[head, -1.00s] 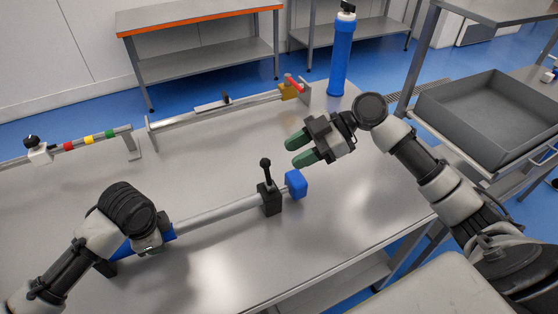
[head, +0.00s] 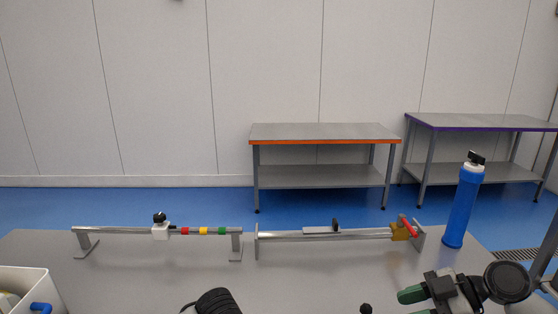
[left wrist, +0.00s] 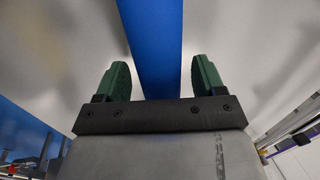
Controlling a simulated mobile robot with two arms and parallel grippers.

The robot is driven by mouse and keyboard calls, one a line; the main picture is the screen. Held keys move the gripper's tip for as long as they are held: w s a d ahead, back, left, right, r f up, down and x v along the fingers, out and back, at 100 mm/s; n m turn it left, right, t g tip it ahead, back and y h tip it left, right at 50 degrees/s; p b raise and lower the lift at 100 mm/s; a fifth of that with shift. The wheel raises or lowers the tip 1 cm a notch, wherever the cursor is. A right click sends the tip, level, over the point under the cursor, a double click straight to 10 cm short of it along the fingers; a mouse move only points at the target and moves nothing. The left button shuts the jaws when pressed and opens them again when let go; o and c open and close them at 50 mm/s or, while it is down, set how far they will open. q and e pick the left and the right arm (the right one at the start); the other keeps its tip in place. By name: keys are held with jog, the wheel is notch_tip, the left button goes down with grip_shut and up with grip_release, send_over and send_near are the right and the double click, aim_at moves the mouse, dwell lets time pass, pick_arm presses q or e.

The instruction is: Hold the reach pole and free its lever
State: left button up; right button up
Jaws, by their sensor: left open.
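In the left wrist view the blue grip of the reach pole (left wrist: 155,35) runs between the two green fingers of my left gripper (left wrist: 158,75). The fingers are apart, with a gap showing on each side of the grip. In the head view only the black knob of the pole's lever (head: 366,308) shows at the bottom edge; the rest of the pole is below the picture. My right gripper (head: 412,304) is at the lower right, to the right of the knob, with its green fingers apart and nothing seen between them. Its lower finger is partly cut off.
A rail with coloured bands (head: 203,231) and a rail with a brass block (head: 402,230) stand along the far side of the bench. A blue cylinder (head: 461,207) stands upright at the right. A white bin (head: 40,285) is at lower left.

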pick_arm(q)
notch_tip(320, 180, up, 12)
jog(key=s, duration=0.2)
jog(key=shift+s+f, duration=0.15)
